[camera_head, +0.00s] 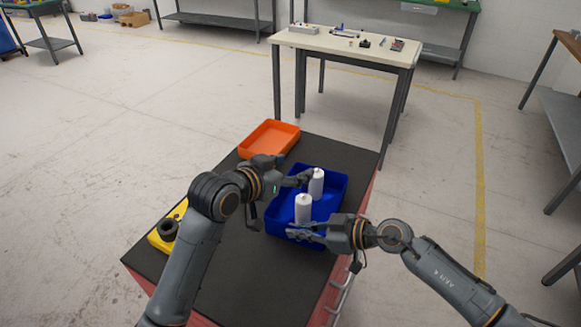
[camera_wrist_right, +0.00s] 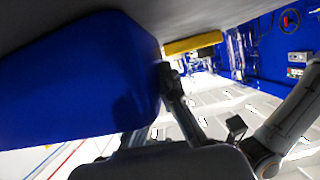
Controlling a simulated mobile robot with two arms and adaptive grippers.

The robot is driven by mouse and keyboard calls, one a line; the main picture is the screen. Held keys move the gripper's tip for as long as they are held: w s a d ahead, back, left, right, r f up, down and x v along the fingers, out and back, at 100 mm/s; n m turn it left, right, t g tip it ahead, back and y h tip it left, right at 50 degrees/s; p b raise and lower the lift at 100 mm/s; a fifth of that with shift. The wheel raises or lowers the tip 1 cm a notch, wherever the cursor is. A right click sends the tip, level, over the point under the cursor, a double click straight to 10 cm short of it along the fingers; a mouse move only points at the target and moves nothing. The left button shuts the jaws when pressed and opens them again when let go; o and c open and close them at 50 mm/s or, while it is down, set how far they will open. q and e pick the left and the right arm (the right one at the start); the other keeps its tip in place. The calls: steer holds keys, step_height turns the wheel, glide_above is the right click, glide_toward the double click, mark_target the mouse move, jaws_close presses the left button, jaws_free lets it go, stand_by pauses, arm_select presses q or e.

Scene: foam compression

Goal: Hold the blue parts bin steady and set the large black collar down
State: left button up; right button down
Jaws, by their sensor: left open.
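The blue parts bin (camera_head: 338,208) stands on the dark cart top, with two white bottle-like pieces, a rear one (camera_head: 316,184) and a front one (camera_head: 302,208), upright in it. Its blue side fills the left of the right wrist view (camera_wrist_right: 85,80). A large black collar (camera_head: 169,230) lies at the yellow tray (camera_head: 157,241) on the left. My left gripper (camera_head: 303,178) is open over the bin, beside the rear white piece; contact is unclear. My right gripper (camera_head: 296,231) is at the bin's near rim; whether it grips the wall is hidden.
An orange tray (camera_head: 269,139) sits at the cart's far end. The black cart top (camera_head: 250,285) is bare near its front. A white-topped table (camera_head: 345,48) with small parts stands behind the cart. Yellow also shows in the right wrist view (camera_wrist_right: 192,43).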

steer(key=c, duration=1.4)
jaws_free()
steer(key=shift+c, duration=0.2)
steer(key=shift+d, duration=0.1)
steer(key=v, duration=1.2)
